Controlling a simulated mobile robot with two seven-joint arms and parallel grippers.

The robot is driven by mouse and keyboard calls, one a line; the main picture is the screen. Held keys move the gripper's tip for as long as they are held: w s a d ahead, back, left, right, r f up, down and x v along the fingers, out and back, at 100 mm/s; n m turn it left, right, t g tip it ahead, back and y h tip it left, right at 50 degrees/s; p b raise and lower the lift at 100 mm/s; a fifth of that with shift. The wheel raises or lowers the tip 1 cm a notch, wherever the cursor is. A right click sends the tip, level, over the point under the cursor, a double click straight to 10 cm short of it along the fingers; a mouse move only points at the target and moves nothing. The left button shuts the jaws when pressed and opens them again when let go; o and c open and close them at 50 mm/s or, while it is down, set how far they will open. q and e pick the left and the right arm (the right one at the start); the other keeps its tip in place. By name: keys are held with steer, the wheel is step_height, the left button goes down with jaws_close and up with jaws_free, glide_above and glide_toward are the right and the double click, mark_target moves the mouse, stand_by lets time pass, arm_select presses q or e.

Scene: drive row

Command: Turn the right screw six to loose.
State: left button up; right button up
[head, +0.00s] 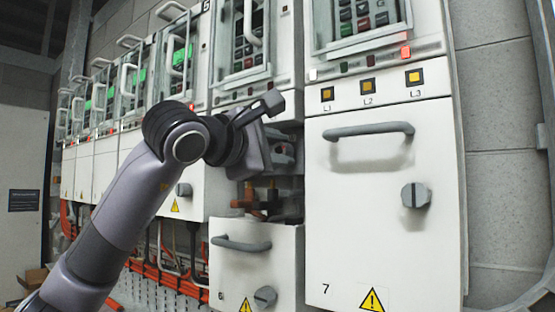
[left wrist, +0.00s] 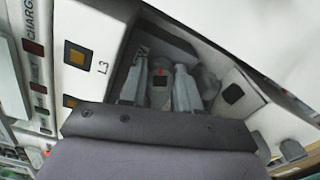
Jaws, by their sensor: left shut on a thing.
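My left gripper (head: 285,158) is in the opening of unit six, above its lowered front panel (head: 280,265) in the head view. In the left wrist view its two fingers (left wrist: 160,90) are shut on a small grey piece (left wrist: 160,72) with a dark square face and a red mark. This piece sits where the right screw six is, but its slot and turn angle cannot be made out. Copper-coloured bars (head: 270,205) show under the gripper in the opening. The gripper hides much of the opening in the head view. My right gripper is not in view.
Cabinet seven (head: 340,240) stands close on the right, with a bar handle (head: 368,130) and a round latch (head: 416,195) sticking out. Panel six has its own handle (head: 240,244) below the gripper. Orange cables (head: 170,282) run under the row at left.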

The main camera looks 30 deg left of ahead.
arm_select(q)
steer(key=n+b, duration=0.1)
steer(key=n, duration=0.1)
steer(key=shift+f+n, duration=0.1)
steer(key=shift+n, duration=0.3)
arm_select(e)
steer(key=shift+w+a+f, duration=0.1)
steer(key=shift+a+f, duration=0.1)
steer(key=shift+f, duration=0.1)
arm_select(q)
steer(key=n+b, duration=0.1)
steer(key=n, duration=0.2)
steer(key=shift+n, duration=0.3)
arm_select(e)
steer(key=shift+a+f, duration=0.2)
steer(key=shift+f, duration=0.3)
arm_select(q)
steer(key=n+b, duration=0.1)
steer(key=n, duration=0.3)
steer(key=shift+n+b, duration=0.35)
steer(key=shift+n, duration=0.05)
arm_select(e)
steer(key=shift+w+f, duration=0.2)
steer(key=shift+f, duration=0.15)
arm_select(q)
steer(key=o, duration=0.8)
steer(key=shift+c, duration=0.2)
